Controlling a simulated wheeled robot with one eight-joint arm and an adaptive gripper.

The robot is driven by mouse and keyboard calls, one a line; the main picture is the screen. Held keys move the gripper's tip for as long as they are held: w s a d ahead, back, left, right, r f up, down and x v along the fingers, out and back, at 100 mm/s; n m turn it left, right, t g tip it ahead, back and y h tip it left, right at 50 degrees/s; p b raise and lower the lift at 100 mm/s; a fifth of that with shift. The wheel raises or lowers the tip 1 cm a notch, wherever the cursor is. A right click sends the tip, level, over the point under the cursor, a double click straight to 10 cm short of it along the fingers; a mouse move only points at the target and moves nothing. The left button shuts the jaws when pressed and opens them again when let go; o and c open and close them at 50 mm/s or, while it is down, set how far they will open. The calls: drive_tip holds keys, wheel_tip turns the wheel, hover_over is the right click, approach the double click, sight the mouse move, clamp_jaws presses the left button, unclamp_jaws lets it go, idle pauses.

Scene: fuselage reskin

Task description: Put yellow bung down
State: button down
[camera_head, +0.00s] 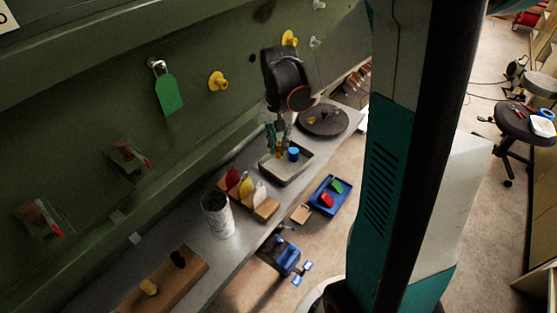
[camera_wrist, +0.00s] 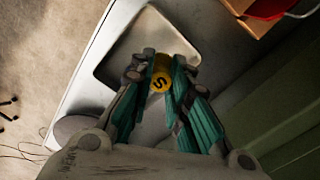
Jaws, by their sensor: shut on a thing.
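My gripper (camera_head: 278,148) is shut on a yellow bung (camera_wrist: 160,80), whose round end bears a dark S-like mark in the wrist view. The bung also shows as a small yellow patch between the fingers in the head view (camera_head: 279,151). My gripper points down over the shallow grey tray (camera_head: 287,178) on the grey shelf. The tray also shows below the fingers in the wrist view (camera_wrist: 150,30). A blue bung (camera_head: 293,154) is at the tray, just right of my fingers. I cannot tell whether the yellow bung touches the tray floor.
A dark round disc (camera_head: 322,121) lies beyond the tray. Nearer are a wooden rack (camera_head: 262,208) of coloured tags, a white cylinder (camera_head: 217,215) and a wooden block (camera_head: 185,283). The green wall (camera_head: 110,100) holds a green tag (camera_head: 169,93) and yellow plugs (camera_head: 218,81).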

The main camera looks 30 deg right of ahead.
sight(279, 151)
drive_tip(key=shift+f+b, duration=0.65)
drive_tip(key=shift+f, duration=2.5)
drive_tip(key=c, duration=1.5)
unclamp_jaws()
drive_tip(key=shift+c, duration=0.2)
wheel_tip(279, 151, up, 12)
drive_tip(key=p, duration=0.3)
drive_tip(key=shift+r, duration=0.1)
drive_tip(key=shift+a, duration=0.1)
